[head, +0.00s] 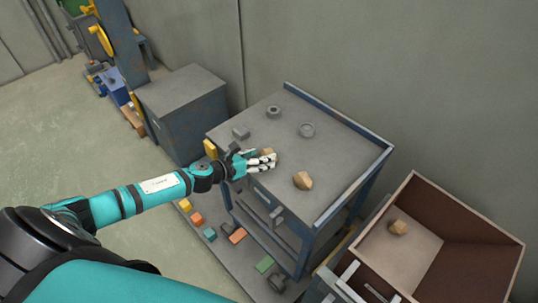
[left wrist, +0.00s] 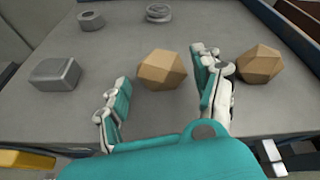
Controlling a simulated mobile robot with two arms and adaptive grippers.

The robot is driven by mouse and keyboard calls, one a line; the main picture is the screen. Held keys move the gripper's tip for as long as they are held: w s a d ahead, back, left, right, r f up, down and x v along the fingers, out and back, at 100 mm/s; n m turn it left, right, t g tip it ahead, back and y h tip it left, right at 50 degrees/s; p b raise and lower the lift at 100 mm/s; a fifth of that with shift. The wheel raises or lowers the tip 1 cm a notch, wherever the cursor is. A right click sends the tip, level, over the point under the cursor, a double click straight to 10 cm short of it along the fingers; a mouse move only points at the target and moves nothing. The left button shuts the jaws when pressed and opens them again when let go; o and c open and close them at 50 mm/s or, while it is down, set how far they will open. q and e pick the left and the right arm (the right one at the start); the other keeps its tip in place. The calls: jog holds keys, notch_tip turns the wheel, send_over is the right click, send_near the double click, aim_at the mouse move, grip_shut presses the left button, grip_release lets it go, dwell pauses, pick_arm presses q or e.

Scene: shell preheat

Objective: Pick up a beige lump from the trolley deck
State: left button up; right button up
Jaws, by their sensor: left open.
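Two beige lumps lie on the grey trolley deck (head: 270,127). One beige lump (head: 303,180) is near the deck's front right and is fully visible in the head view; it also shows at the right in the left wrist view (left wrist: 259,64). The other beige lump (head: 267,152) is partly hidden behind my left gripper in the head view. In the left wrist view this lump (left wrist: 162,69) sits just ahead of and between the spread fingers. My left gripper (head: 262,161) is open and empty over the deck's front edge. My right gripper is not in view.
A brown-lined bin (head: 440,225) with another beige lump (head: 398,227) is at right. A grey cabinet (head: 183,110) stands left of the trolley.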

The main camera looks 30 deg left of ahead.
pick_arm(q)
jog(key=shift+x, duration=1.5)
jog(key=shift+c, duration=0.6)
jog(key=c, duration=0.8)
jog(key=shift+r, duration=0.1)
